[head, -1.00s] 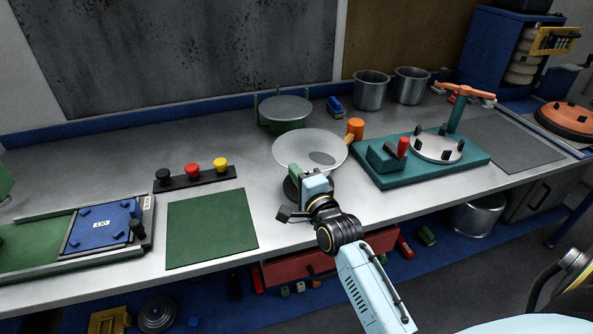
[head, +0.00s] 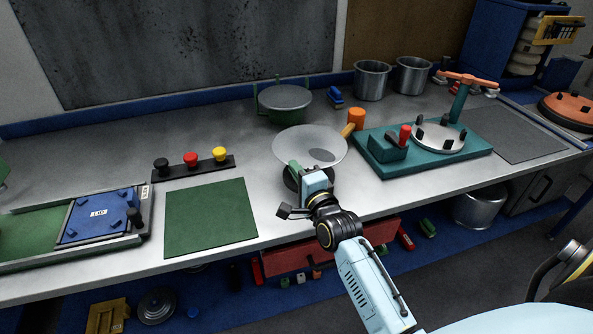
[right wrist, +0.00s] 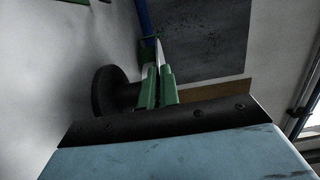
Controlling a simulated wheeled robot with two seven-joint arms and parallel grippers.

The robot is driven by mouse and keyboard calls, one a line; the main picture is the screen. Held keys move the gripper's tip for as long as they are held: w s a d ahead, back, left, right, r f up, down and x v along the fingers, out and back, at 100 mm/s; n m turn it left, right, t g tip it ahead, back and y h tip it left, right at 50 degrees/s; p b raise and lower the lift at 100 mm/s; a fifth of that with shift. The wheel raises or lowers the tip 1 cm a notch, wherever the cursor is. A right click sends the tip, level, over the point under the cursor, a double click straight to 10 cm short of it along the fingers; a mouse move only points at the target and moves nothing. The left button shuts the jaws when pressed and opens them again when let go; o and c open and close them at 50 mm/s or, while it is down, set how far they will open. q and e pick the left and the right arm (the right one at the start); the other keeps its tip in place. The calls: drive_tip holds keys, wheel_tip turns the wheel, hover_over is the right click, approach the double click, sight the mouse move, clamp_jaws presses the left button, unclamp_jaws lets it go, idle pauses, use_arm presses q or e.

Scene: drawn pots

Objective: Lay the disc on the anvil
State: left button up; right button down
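The disc (head: 305,139) is a thin, wide grey plate in the middle of the bench in the head view. My right gripper (head: 296,170) is shut on its near edge. In the right wrist view, the green fingers (right wrist: 157,82) close on the disc, which shows nearly edge-on (right wrist: 158,52). The anvil looks to be the dark round piece (head: 289,181) beside and below the fingers, partly hidden by my gripper; it also shows in the wrist view (right wrist: 110,92). The disc appears apart from it. Only a green bit at the head view's left edge may be my left gripper.
A green-posted stand (head: 284,119) with a round grey top stands behind the disc. An orange mallet (head: 356,119) and a teal fixture (head: 385,174) stand right. A green mat (head: 211,217), a button bar (head: 193,169) and a blue lid (head: 98,213) lie left.

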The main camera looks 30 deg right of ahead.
drive_tip(key=shift+f+b, duration=0.3)
drive_tip(key=shift+f, duration=0.25)
drive_tip(key=c, duration=1.6)
unclamp_jaws()
drive_tip(key=shift+o, duration=0.2)
drive_tip(key=s+a, duration=0.1)
drive_tip(key=s, duration=1.2)
drive_tip(key=shift+s+a, duration=0.15)
